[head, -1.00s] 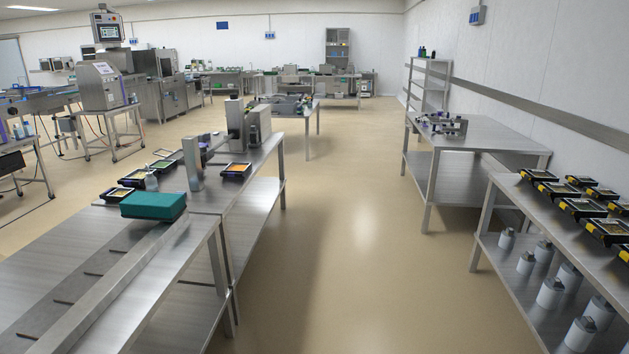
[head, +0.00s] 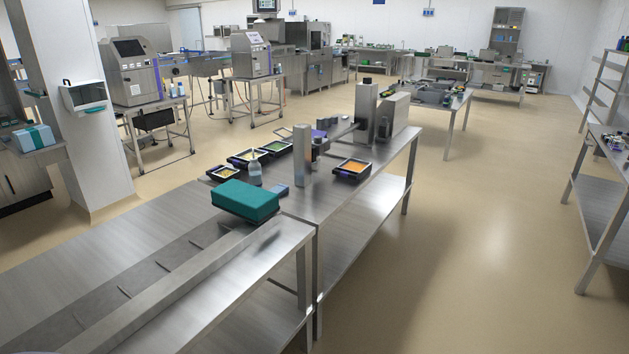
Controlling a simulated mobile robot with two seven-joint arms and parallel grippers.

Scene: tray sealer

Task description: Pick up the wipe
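A small flat blue piece (head: 279,190), which looks like a folded wipe, lies on the steel table just behind the teal block. It is small in the head view, and I cannot make out its texture. A clear bottle (head: 255,173) stands to its left, and a steel post (head: 301,164) rises to its right. Neither of my grippers shows in the head view.
A teal block (head: 245,201) sits on the conveyor (head: 120,270) in front of the blue piece. Food trays (head: 352,169) lie around the post. A light-blue box (head: 34,138) sits on a side surface at left. Open floor (head: 470,230) lies to the right.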

